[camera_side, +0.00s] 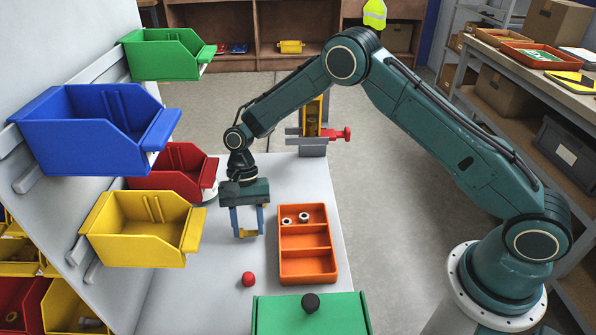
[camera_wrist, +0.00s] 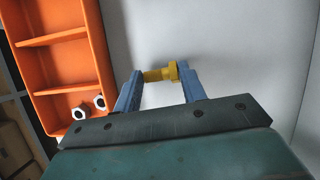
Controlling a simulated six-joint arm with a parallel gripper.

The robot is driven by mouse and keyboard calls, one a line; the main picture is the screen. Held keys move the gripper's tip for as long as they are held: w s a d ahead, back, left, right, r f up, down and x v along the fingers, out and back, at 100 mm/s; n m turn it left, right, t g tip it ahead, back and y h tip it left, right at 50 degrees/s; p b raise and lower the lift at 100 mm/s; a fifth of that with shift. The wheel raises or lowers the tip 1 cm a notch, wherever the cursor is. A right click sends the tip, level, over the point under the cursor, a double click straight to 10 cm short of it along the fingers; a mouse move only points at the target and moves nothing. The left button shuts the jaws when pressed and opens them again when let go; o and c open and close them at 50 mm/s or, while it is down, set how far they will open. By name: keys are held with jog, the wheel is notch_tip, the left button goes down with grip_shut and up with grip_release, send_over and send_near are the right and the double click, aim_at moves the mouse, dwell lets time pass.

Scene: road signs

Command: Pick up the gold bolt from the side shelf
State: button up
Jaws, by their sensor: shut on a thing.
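My gripper (camera_side: 247,230) is low over the pale table surface, left of the orange tray. In the wrist view its two blue fingers (camera_wrist: 162,82) are shut on the gold bolt (camera_wrist: 160,74). The bolt lies across between the fingertips, with its wider head by the right finger. In the side view the bolt (camera_side: 245,233) shows as a small yellow piece between the fingertips. I cannot tell whether it touches the table.
The orange tray (camera_side: 307,256) has compartments, with two silver nuts (camera_side: 295,219) in the far one. A red ball-like piece (camera_side: 249,279) and a green box (camera_side: 310,312) with a black knob are nearer. Blue, yellow, red and green bins hang on the left wall.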

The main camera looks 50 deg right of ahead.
notch_tip(320, 180, up, 6)
jog(key=shift+s+d+r, duration=0.15)
jog(key=shift+r, duration=0.1)
jog(key=s+d, duration=1.3)
jog(key=shift+s+d, duration=0.3)
jog(key=shift+s, duration=0.05)
jog(key=shift+a, duration=0.1)
